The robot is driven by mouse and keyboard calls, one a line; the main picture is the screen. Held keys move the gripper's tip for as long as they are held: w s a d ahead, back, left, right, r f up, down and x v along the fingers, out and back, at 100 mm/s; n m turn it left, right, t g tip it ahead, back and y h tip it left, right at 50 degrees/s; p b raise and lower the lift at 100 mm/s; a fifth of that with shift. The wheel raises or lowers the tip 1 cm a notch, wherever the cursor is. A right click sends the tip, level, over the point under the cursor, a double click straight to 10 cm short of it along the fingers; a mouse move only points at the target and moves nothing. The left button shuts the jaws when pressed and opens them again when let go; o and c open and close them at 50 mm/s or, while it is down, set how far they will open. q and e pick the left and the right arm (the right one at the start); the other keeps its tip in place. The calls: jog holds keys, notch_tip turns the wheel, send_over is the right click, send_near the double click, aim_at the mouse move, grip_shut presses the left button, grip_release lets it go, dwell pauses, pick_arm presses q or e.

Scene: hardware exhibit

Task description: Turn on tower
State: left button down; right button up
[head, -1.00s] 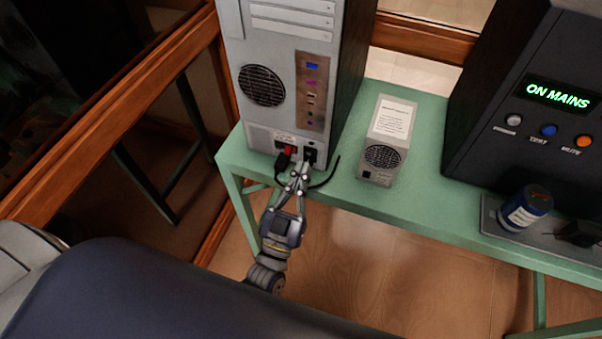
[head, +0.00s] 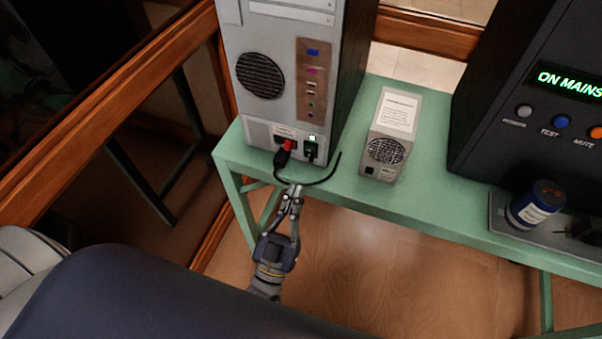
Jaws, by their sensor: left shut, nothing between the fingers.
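The tower (head: 288,75), a grey computer case seen from its back, stands at the left end of the green table. My left gripper (head: 294,190) is shut and empty, in front of the table edge just below the cable, apart from the tower. My right gripper is not in view.
A small grey power supply box with a label (head: 393,135) stands right of the tower on the green table (head: 430,185). A black unit (head: 510,100) reading "ON MAINS" and a blue jar (head: 535,205) stand further right. Wood-framed glass is at left.

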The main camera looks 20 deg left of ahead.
pick_arm(q)
jog(key=v, duration=0.6)
dwell(0.4)
jog(key=s+f+m+g+h+p, duration=0.15)
jog(key=f+g, duration=0.45)
jog(key=f, duration=1)
jog(key=s+f+m+g+h, duration=0.1)
jog(key=s+f+g, duration=0.2)
jog(key=f+g, duration=0.8)
jog(key=s+a+f+g+y, duration=0.1)
jog(key=s+a+f+g, duration=0.2)
jog(key=s+f, duration=0.6)
jog(key=s+a+f+g+y, duration=0.2)
jog(key=s+a+f, duration=0.4)
jog(key=s+f, duration=0.4)
jog(key=s+g, duration=0.1)
jog(key=s, duration=0.2)
jog(key=shift+a+p, duration=0.35)
jog(key=shift+p, duration=0.05)
jog(key=shift+s+n, duration=0.15)
jog(key=shift+n, duration=0.1)
